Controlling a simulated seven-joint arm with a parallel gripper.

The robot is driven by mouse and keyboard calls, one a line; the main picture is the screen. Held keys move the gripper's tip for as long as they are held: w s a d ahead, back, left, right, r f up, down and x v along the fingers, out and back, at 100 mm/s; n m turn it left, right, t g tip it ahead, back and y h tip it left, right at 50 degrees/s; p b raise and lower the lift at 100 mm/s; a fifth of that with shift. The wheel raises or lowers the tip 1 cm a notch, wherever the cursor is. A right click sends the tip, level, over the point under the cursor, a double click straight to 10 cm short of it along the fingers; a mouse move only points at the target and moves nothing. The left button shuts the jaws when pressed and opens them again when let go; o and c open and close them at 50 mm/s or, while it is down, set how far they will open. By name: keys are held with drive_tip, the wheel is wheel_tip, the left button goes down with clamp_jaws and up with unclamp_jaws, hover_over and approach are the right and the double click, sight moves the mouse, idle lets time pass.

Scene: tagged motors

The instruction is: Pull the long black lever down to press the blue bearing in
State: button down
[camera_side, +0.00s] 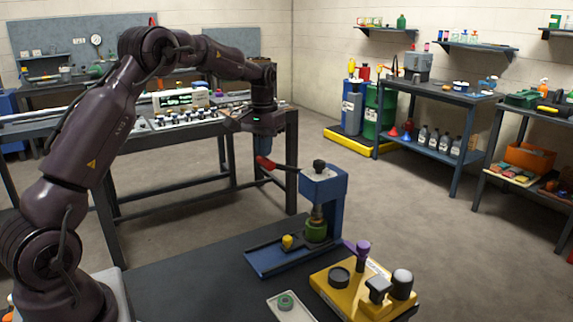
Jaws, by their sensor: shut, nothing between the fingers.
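The long black lever (287,168) sticks out to the left from the head of the blue press (324,187). It is close to level and ends in a red grip (265,162). My gripper (263,150) points down from above and is shut, with its tips at or just over the red grip; I cannot tell whether they touch. Under the press ram sits a green round part (316,230). I cannot make out a blue bearing there; it is too small or hidden.
A yellow knob (287,241) stands on the press's blue base. A yellow fixture (345,292) with black posts and a purple peg (363,250) is at the front right. A pale tray (300,312) holds a green ring (286,301). A long bench (150,135) stands behind.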

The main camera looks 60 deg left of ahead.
drive_tip(key=shift+f, duration=0.15)
drive_tip(key=shift+f, duration=0.75)
